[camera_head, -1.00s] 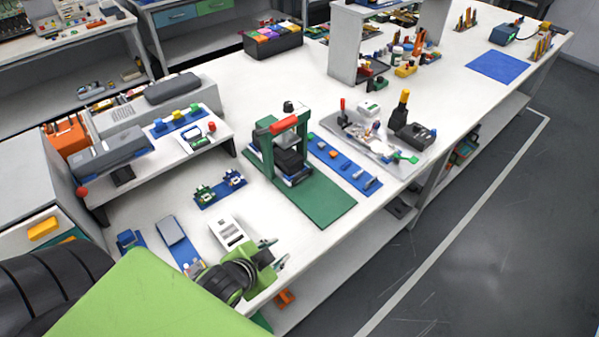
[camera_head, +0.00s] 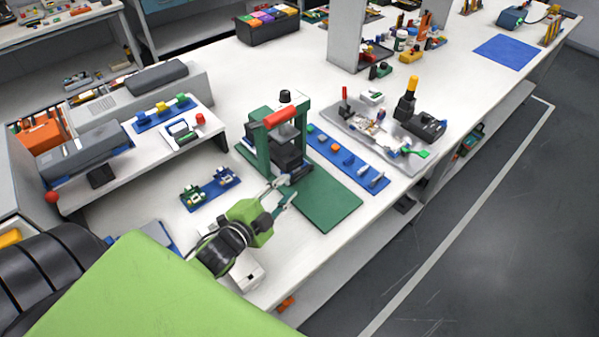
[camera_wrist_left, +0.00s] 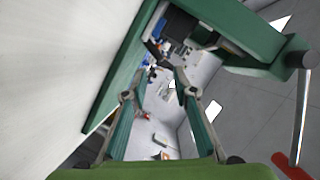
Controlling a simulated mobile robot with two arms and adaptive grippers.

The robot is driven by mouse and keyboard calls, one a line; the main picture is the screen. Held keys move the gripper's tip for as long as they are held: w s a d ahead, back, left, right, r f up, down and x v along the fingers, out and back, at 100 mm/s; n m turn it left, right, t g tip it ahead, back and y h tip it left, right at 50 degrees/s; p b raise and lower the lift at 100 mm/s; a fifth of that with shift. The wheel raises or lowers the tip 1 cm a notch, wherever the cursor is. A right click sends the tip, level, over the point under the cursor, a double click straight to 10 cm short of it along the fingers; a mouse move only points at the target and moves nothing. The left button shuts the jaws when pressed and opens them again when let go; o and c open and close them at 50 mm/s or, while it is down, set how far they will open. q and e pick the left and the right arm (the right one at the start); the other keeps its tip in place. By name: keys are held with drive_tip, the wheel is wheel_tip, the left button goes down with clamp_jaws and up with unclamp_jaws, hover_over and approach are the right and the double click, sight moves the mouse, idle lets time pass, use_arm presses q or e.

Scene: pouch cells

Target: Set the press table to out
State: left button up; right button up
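The press is a green frame (camera_head: 262,145) with a red handle bar (camera_head: 282,117) across its top and a black knob above. It stands at the far end of a green base plate (camera_head: 325,205). A dark block (camera_head: 289,153) sits inside the frame, above the plate; I cannot clearly tell the press table apart from it. My left gripper (camera_head: 283,192) is open and empty, just in front of the press, above the near-left edge of the plate. The left wrist view shows its two fingers (camera_wrist_left: 158,95) apart, with the green frame (camera_wrist_left: 240,45) and red handle (camera_wrist_left: 298,140) close by.
A blue strip with small parts (camera_head: 345,160) lies right of the press. A blue fixture (camera_head: 210,190) lies to its left. A white block (camera_head: 247,272) is partly hidden under my left arm. A grey tray with tools (camera_head: 385,140) stands further right. The table's front edge is close.

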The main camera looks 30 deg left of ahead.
sight(299, 175)
use_arm(q)
drive_tip(key=x, duration=0.8)
drive_tip(key=shift+p, duration=0.3)
clamp_jaws()
